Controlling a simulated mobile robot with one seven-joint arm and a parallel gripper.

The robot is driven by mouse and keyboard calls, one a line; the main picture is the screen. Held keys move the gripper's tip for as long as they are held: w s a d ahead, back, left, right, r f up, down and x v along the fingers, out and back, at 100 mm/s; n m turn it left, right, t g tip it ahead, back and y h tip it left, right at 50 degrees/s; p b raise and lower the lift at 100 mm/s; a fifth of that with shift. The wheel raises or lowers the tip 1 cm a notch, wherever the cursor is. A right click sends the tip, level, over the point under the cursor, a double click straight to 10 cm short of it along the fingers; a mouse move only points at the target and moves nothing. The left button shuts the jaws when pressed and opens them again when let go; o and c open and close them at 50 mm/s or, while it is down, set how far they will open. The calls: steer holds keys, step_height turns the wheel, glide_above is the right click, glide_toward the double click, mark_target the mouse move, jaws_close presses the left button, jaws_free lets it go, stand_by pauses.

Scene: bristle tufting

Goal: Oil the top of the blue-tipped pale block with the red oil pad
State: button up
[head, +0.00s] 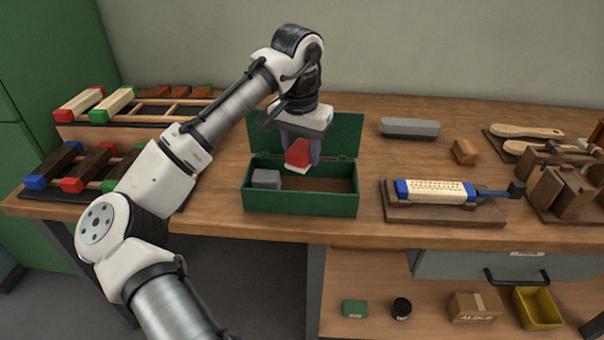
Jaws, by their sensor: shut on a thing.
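My gripper (300,153) points down and is shut on the red oil pad (298,151), a red block with a pale underside. It holds the pad over the open green box (300,203), in front of the box's raised lid. The pad's underside looks near the level of the box's rim; I cannot tell its exact height. The blue-tipped pale block (436,190) lies lengthwise on a wooden board (440,213) to the right of the box. Its pale top has rows of small holes.
A grey block (266,178) sits in the left of the green box. A grey lidded case (410,127) and a brown block (465,151) lie behind the board. Wooden brushes and blocks (560,180) crowd the right. Racks of coloured-tipped blocks (96,103) stand left.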

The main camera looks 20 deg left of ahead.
steer(key=shift+w+a+f+b, duration=0.1)
steer(key=shift+w+f+b, duration=0.15)
steer(key=shift+f, duration=0.3)
steer(key=shift+w+f+b, duration=0.15)
steer(key=shift+f+b, duration=0.05)
steer(key=shift+f, duration=0.3)
step_height(320, 180, down, 6)
steer(key=b, duration=0.5)
steer(key=shift+r, duration=0.2)
steer(key=shift+s+f, duration=0.1)
steer(key=shift+f, duration=0.45)
stand_by(2.0)
step_height(320, 180, up, 7)
steer(key=p, duration=0.7)
steer(key=shift+r, duration=0.15)
stand_by(0.6)
